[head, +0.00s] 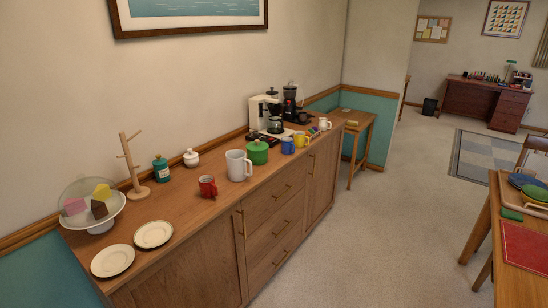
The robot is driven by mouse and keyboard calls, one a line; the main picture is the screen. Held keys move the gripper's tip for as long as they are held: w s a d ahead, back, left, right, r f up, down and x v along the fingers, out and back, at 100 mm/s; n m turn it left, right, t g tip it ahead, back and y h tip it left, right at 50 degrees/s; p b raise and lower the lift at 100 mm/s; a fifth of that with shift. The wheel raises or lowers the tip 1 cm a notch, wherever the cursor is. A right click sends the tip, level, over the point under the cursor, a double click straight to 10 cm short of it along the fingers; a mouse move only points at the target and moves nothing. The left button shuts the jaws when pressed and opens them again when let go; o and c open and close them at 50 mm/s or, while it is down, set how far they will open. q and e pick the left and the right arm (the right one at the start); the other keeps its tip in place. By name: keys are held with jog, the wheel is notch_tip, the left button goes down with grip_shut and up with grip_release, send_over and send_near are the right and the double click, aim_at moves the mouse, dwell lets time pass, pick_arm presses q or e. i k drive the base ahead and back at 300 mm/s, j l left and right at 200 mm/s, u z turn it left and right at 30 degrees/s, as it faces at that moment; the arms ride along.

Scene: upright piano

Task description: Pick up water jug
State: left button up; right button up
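A pale grey-white jug (236,166) with a handle on its right side stands upright on the wooden sideboard (180,210), near the front edge and about midway along it. It looks most like the water jug; I cannot see what is inside it. A red mug (207,187) stands to its left, and a green lidded pot (257,153) stands close to its right. Neither of my grippers is in view.
Two plates (113,261), a domed cake stand (105,220) and a wooden mug tree (134,175) occupy the left end. Coffee makers (258,112) and mugs (288,145) crowd the right end. Carpet (350,240) is clear before the sideboard; a table (490,225) stands right.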

aim_at(236, 160)
jog(key=i+l, duration=0.15)
jog(key=i, duration=0.3)
jog(key=i+l, duration=0.1)
jog(key=i, duration=0.3)
jog(key=u, duration=0.05)
